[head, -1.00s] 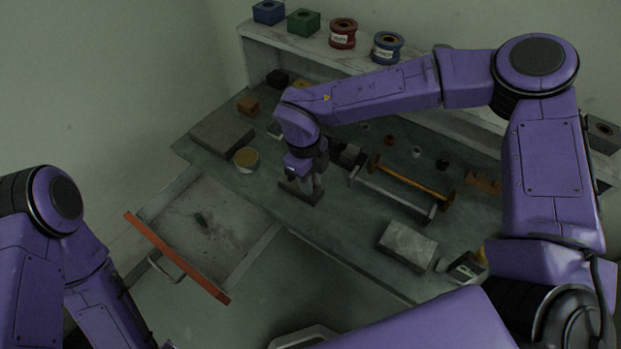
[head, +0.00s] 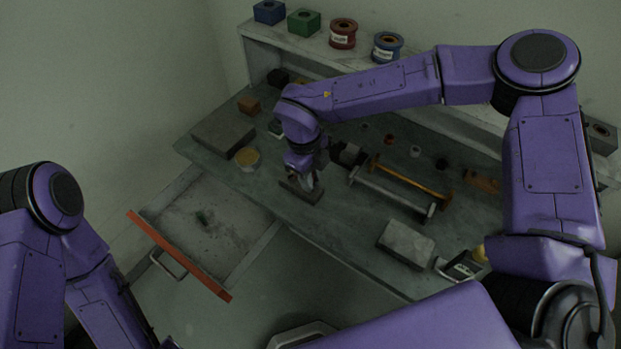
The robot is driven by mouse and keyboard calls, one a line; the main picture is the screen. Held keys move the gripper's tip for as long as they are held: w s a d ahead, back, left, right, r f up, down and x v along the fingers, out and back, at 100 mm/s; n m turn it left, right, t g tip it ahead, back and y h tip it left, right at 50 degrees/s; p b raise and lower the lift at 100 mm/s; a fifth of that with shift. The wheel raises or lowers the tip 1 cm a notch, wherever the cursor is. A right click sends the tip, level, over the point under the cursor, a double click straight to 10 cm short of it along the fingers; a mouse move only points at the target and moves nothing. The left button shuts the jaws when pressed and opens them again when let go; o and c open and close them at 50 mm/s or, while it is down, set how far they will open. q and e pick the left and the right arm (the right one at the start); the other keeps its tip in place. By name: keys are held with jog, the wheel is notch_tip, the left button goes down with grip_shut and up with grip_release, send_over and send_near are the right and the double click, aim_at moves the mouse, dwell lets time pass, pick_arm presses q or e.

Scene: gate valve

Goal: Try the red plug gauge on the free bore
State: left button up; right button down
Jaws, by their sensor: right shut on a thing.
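My right gripper (head: 304,181) points down over a low dark grey block (head: 296,192) near the bench's front edge. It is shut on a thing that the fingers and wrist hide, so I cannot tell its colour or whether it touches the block. I cannot make out a red plug gauge for certain. A small red piece (head: 389,139) lies on the bench behind the bars. I cannot make out a free bore in the low block. My left arm shows at the lower left, but its gripper is out of view.
An orange bar (head: 410,178) and a grey bar (head: 391,193) lie right of my gripper, with a grey block (head: 405,243) in front. An open drawer (head: 205,215) juts out at the left. Bored blocks and spools (head: 343,33) stand on the shelf (head: 300,45).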

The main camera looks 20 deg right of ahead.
jog(key=shift+r+p, duration=2.25)
jog(key=shift+r, duration=0.3)
